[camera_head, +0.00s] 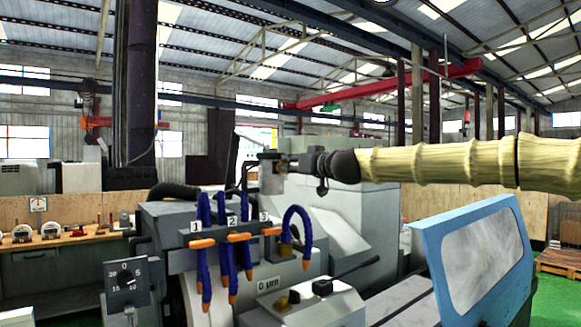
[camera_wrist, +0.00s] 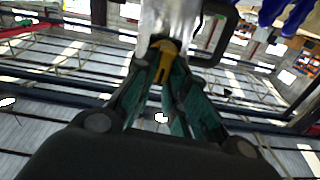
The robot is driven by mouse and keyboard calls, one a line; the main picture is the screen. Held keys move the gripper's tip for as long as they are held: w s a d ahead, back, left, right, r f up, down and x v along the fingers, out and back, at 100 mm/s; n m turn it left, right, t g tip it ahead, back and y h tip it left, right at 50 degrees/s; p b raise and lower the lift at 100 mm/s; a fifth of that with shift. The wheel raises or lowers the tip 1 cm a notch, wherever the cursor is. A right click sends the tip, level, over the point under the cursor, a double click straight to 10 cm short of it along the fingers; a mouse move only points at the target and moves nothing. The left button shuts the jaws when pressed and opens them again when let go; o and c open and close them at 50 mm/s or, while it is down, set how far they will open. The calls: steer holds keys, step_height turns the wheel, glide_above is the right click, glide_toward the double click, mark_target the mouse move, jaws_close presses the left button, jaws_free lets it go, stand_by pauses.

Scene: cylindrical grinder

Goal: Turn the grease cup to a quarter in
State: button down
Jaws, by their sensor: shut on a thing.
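The grease cup (camera_head: 272,178) shows in the head view as a small grey cylinder above the grinder, left of my arm's end. In the wrist view its brass-coloured part (camera_wrist: 163,60) sits between my fingertips, with a pale, shiny body beyond it. My gripper (camera_wrist: 165,72) has its teal fingers closed in on this brass part from both sides. In the head view my gripper (camera_head: 288,166) reaches the cup from the right. The fingertips are small there, and the cup's turn angle cannot be read.
Blue coolant hoses (camera_head: 246,245) with orange tips and numbered labels stand just below the cup. A dial (camera_head: 127,282) is at left, and a blue-framed guard (camera_head: 478,258) at right. A black bracket (camera_wrist: 222,30) is close to the fingers in the wrist view.

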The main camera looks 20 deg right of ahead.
steer(key=m+b, duration=0.1)
steer(key=m, duration=0.1)
steer(key=m+b, duration=0.1)
steer(key=m, duration=0.1)
steer(key=shift+d, duration=0.3)
steer(key=shift+w+d+f+m+b, duration=0.15)
steer(key=shift+m+b, duration=0.3)
steer(key=shift+m, duration=1.7)
steer(key=shift+d+f+m+b, duration=0.15)
steer(key=shift+m+b, duration=0.3)
steer(key=shift+m, duration=1.65)
steer(key=shift+w+d+f+m+b, duration=0.1)
steer(key=shift+f+m+b, duration=0.25)
steer(key=shift+m, duration=1.8)
steer(key=c, duration=1.4)
jaws_free()
steer(key=shift+s+d, duration=0.1)
steer(key=shift+c, duration=0.2)
steer(key=shift+s, duration=0.1)
